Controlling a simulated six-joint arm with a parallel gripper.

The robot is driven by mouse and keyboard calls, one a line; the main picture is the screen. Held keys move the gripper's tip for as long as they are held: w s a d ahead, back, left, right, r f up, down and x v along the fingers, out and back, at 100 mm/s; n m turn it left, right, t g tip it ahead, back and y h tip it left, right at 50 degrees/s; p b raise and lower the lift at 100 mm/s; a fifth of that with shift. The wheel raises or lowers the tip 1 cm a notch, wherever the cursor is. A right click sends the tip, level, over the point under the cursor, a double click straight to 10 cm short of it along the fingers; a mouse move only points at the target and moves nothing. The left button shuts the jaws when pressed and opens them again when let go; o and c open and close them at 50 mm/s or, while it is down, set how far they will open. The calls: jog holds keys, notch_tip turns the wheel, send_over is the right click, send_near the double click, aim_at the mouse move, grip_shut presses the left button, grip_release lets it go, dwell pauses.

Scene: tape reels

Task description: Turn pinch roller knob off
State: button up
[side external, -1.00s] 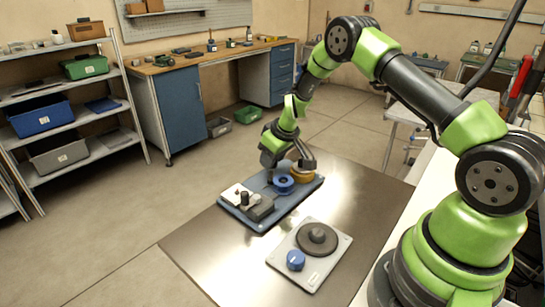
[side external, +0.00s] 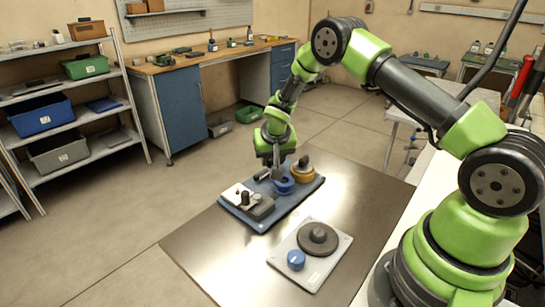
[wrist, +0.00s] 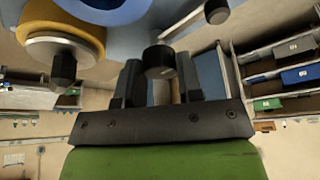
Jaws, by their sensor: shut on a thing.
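A blue base board (side external: 262,224) on the metal table carries a blue reel (side external: 284,185), a yellow reel (side external: 302,173) with a dark knob on top, and a pale block (side external: 236,194) with dark parts. The yellow reel (wrist: 60,22) and blue reel (wrist: 105,10) show at the upper left there. The knob's marking is not readable.
A grey plate (side external: 327,270) with a dark disc (side external: 317,238) and a blue knob (side external: 296,260) lies nearer on the table (side external: 205,253). The table's front left is clear. Shelves and a workbench stand farther back.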

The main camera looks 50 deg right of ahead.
jog(key=shift+m+h, duration=0.3)
jog(key=shift+m, duration=0.6)
jog(key=shift+g, duration=0.3)
jog(key=o, duration=0.9)
jog(key=shift+r, duration=0.1)
jog(key=v, duration=0.9)
jog(key=shift+s+a+r, duration=0.1)
jog(key=shift+s+r, duration=0.05)
jog(key=shift+r, duration=0.2)
